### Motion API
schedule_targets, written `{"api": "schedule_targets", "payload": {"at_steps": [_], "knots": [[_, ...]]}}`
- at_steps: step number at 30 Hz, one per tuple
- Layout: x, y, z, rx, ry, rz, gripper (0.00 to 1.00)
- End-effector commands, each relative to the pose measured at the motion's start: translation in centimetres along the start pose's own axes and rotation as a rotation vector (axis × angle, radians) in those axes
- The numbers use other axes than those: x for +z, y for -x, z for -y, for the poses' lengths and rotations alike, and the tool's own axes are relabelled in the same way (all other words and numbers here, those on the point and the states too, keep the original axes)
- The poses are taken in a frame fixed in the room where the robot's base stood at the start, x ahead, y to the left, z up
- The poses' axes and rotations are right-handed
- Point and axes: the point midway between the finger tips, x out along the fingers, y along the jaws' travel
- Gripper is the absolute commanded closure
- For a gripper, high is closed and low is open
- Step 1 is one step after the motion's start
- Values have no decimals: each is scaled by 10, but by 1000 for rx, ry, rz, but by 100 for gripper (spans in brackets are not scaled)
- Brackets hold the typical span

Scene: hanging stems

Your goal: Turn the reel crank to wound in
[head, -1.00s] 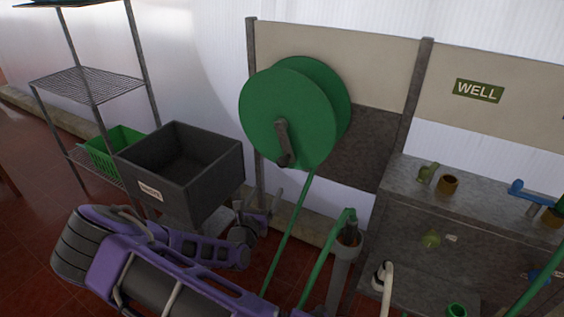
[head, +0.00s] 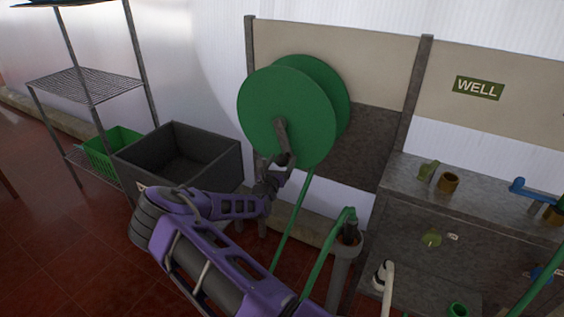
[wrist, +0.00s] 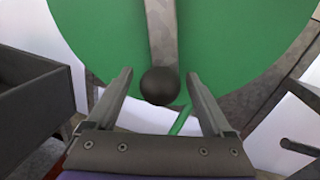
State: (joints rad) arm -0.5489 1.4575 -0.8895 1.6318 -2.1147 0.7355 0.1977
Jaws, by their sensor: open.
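The green hose reel (head: 285,95) hangs on the panel, with its grey crank arm (head: 281,133) pointing down across the front disc. The crank's dark round knob (wrist: 160,86) is at the lower end of the crank arm, near the disc's bottom edge. My gripper (head: 277,167) is just below the reel, at the knob. In the wrist view my gripper (wrist: 160,88) is open, one finger on each side of the knob, with gaps on both sides. Whether the fingers reach level with the knob in depth is hard to tell.
A dark grey bin (head: 195,170) stands left of my arm, close to it. A green hose (head: 293,222) hangs down from the reel. A grey bench (head: 470,200) with taps is at the right. A wire shelf (head: 90,80) stands at the far left.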

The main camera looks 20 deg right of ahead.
Motion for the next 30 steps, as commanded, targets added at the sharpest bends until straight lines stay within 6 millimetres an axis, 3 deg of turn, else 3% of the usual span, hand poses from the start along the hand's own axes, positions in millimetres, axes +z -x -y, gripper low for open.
{"api": "schedule_targets", "payload": {"at_steps": [8,22,30], "knots": [[0,-2,0,0,1,0,15],[0,-1,0,0,1,0,98],[0,-1,0,0,1,-1,100]]}}
